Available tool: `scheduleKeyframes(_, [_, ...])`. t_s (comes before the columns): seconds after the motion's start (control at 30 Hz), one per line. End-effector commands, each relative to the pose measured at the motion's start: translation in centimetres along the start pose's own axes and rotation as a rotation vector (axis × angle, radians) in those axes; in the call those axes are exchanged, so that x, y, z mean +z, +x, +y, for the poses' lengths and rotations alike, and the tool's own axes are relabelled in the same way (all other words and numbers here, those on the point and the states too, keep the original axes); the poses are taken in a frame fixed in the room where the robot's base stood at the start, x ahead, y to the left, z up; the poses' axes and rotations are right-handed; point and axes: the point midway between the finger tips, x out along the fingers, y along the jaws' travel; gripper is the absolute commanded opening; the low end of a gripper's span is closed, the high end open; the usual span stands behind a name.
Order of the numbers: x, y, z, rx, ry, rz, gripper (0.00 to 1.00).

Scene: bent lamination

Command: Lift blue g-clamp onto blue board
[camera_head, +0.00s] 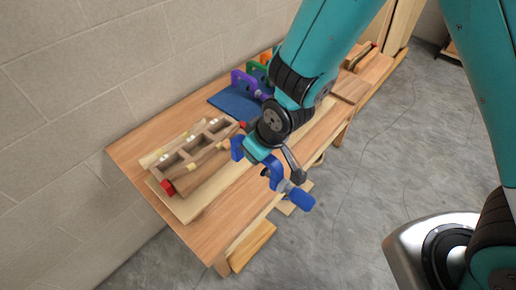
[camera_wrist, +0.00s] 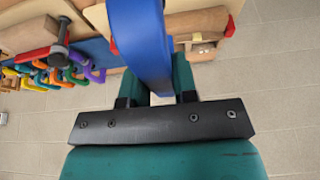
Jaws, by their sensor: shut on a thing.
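The blue g-clamp (camera_head: 275,174) hangs in my gripper (camera_head: 256,148), above the front part of the workbench, with its blue handle pointing to the lower right. In the wrist view the clamp's blue frame (camera_wrist: 142,45) runs up from between the fingers of my gripper (camera_wrist: 160,85), which is shut on it. The blue board (camera_head: 236,104) lies flat on the bench towards the back, behind and left of my gripper. Part of it is hidden by my arm and by other clamps. It also shows at the left in the wrist view (camera_wrist: 98,47).
A wooden form with curved strips (camera_head: 195,160) and a red-ended clamp covers the bench's left part. A block wall backs the bench (camera_head: 130,150). The board's left part looks bare.

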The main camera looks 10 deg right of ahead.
Motion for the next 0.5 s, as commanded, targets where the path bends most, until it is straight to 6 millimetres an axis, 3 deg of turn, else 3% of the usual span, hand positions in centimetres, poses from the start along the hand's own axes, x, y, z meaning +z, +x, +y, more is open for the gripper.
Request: scheduleKeyframes(0.5, [-2.4,-3.9,0.2,0.002,0.004,0.005,0.06])
